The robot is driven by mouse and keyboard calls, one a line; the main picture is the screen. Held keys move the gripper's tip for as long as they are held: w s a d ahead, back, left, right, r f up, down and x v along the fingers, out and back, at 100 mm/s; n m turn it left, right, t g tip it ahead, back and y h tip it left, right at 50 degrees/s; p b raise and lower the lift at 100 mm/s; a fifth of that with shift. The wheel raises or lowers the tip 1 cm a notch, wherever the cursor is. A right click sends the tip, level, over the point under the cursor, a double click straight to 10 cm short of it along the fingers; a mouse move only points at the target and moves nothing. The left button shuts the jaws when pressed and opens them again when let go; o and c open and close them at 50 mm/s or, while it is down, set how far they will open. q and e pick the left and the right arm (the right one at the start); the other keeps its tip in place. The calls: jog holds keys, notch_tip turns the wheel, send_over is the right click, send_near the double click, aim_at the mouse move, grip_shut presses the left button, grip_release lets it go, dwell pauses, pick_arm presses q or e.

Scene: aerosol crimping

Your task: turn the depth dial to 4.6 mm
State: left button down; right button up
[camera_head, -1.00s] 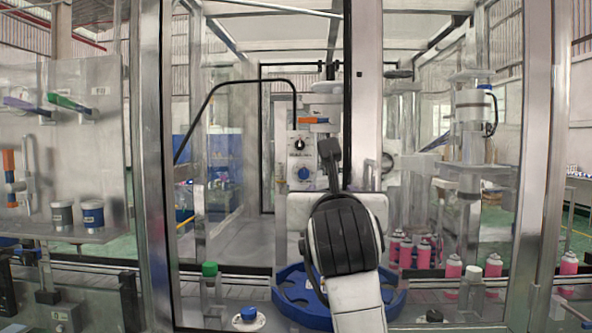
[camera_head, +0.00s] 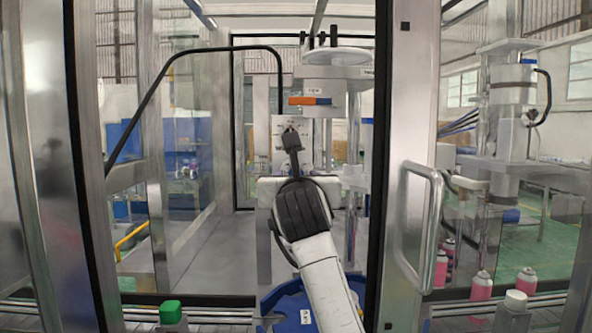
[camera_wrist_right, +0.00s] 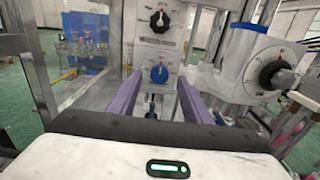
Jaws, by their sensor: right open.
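A control panel (camera_wrist_right: 140,50) fills the middle of the right wrist view. A larger round dial (camera_wrist_right: 276,73) with a black knob and scale sits on a white housing at the right. I cannot tell which is the depth dial, and the readings are too small. My left gripper is not in view.
A metal frame post (camera_head: 405,150) with a handle (camera_head: 438,230) stands right of my arm. A blue round tray (camera_head: 285,305) lies below it.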

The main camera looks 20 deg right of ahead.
jog(key=x, duration=0.3)
jog(key=shift+w, duration=0.1)
jog(key=c, duration=1.1)
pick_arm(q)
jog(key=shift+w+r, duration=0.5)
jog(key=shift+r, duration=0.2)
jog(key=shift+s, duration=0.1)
pick_arm(e)
jog(key=shift+n, duration=0.3)
jog(key=n, duration=1.7)
jog(key=shift+a+f, duration=0.15)
jog(key=shift+f, duration=0.1)
jog(key=shift+o, duration=0.2)
jog(key=shift+n, duration=0.3)
